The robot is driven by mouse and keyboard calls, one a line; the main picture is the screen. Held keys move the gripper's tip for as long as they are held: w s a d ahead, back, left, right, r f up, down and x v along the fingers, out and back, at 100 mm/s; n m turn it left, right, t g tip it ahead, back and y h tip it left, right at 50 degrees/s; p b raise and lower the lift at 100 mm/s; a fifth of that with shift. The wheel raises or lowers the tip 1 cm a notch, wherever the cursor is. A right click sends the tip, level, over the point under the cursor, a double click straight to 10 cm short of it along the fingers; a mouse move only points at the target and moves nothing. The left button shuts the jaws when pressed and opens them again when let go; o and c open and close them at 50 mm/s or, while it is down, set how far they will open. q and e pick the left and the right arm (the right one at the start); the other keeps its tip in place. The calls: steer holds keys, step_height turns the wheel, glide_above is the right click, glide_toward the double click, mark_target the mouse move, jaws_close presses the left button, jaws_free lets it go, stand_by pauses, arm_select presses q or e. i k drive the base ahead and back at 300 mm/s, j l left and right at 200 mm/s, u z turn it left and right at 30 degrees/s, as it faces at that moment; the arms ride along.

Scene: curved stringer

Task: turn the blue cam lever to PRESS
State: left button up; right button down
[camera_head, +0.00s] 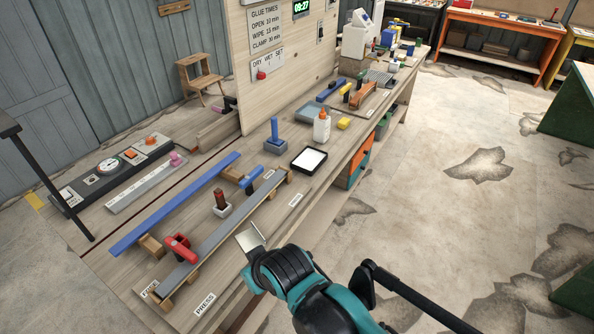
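The blue cam lever (250,178) sits at the far end of the long dark strip (225,228) on the bench. It appears to lie slanted across or beside the strip; its exact angle is hard to tell. A small white label (296,200) lies on the bench near that end, too small to read. A red lever (179,247) sits at the near end, with a PRESS label (204,303) on the bench edge. My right gripper (249,237), with pale metal fingers, is over the bench's right edge, apart from the blue lever. Its finger gap is unclear. My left gripper is out of view.
A long blue bar (175,204) lies left of the strip. A dark red-brown upright piece (221,203) stands between them. A blue-handled block (275,138), black-rimmed tray (309,160) and white bottle (322,127) stand beyond. Floor at right is clear.

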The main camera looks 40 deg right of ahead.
mark_target(244, 183)
steer(key=z, duration=1)
